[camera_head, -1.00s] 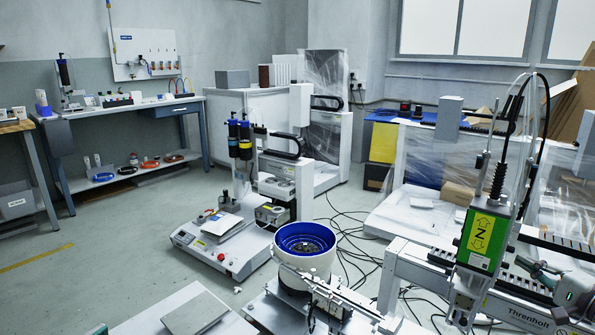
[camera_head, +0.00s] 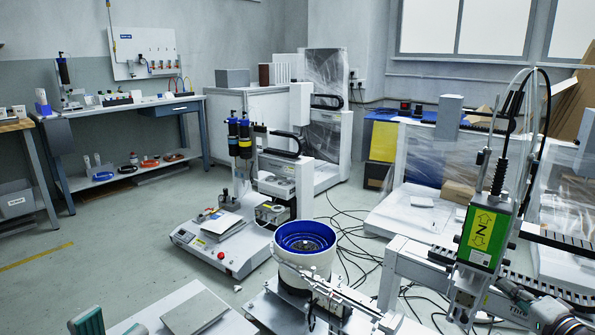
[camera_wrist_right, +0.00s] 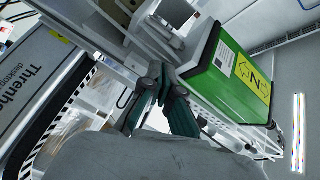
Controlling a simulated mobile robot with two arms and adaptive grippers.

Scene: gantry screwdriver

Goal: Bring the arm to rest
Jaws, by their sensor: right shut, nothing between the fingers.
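My right gripper (camera_head: 540,312) is low at the right edge of the head view, in front of the gantry beam, partly cut off by the frame. In the right wrist view its dark green fingers (camera_wrist_right: 163,80) come together at the tips with nothing between them. They appear close to the gantry's green Z-axis box (camera_wrist_right: 236,70); whether they touch it I cannot tell. The green box also shows in the head view (camera_head: 484,236), upright above the beam. My left gripper (camera_head: 110,325) shows only as two grey-green fingers at the bottom left, apart and empty.
The white gantry beam (camera_head: 415,262) runs beneath my right gripper. A feeder bowl with a blue inside (camera_head: 305,240) stands left of it. A flat grey plate (camera_head: 194,312) lies near my left gripper. Open floor (camera_head: 110,270) lies at the left.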

